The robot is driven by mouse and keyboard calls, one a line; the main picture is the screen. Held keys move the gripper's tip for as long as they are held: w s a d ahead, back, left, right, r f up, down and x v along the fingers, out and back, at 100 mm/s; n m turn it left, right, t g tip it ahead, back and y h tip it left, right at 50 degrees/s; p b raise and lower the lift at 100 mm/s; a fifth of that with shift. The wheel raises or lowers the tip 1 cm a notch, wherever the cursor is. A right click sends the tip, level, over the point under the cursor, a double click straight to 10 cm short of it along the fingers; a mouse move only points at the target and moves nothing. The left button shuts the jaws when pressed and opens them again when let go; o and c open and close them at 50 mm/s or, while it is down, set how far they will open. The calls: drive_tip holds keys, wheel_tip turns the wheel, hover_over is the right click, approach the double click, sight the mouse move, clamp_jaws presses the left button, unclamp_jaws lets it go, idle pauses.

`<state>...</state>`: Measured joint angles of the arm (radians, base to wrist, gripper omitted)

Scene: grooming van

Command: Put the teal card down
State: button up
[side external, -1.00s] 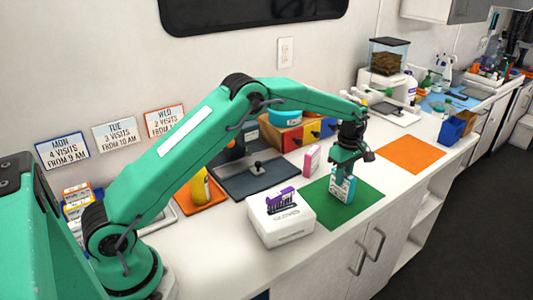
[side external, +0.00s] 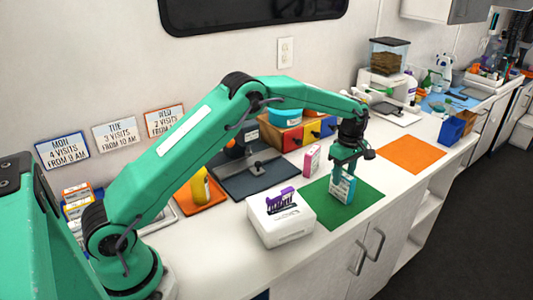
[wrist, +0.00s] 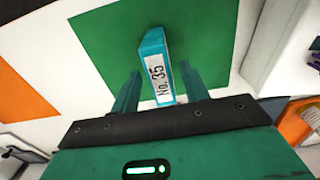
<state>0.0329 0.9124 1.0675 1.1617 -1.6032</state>
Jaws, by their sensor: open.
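The teal card (side external: 343,189), a thin block with a white label reading "No. 35" in the wrist view (wrist: 155,50), stands upright on the green mat (side external: 366,199). My gripper (side external: 345,172) is open above the mat, pointing down at the card. In the wrist view the two fingers of my gripper (wrist: 160,78) stand apart on either side of the card, with gaps between. The fingers hide part of the card's upper end in the side view.
A white glove box (side external: 281,226) with a purple comb is left of the mat. A pink box (side external: 312,158) stands behind it. An orange mat (side external: 411,155) lies clear on the right. A drawer unit (side external: 290,137) stands at the back.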

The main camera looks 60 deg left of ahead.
wheel_tip(320, 180, up, 11)
drive_tip(key=shift+r, duration=0.2)
idle(0.4)
drive_tip(key=shift+s+r, duration=0.1)
idle(0.4)
drive_tip(key=s+a+r+m+t, duration=0.1)
drive_tip(key=s+r+m, duration=0.45)
drive_tip(key=s, duration=0.35)
drive_tip(key=s+r+m+t, duration=0.2)
drive_tip(key=s+r+m, duration=0.2)
drive_tip(key=s+r, duration=0.4)
drive_tip(key=s+f+m+t, duration=0.1)
drive_tip(key=s+f+m, duration=0.1)
drive_tip(key=s, duration=0.5)
drive_tip(key=s+f+m, duration=0.2)
drive_tip(key=s+m, duration=0.1)
drive_tip(key=s, duration=0.4)
drive_tip(key=s+a+f+m+t, duration=0.1)
drive_tip(key=s+f+m, duration=0.1)
drive_tip(key=s, duration=0.5)
drive_tip(key=shift+s+f+m+t, duration=0.2)
drive_tip(key=shift+f+m+t, duration=0.15)
drive_tip(key=shift+m, duration=0.4)
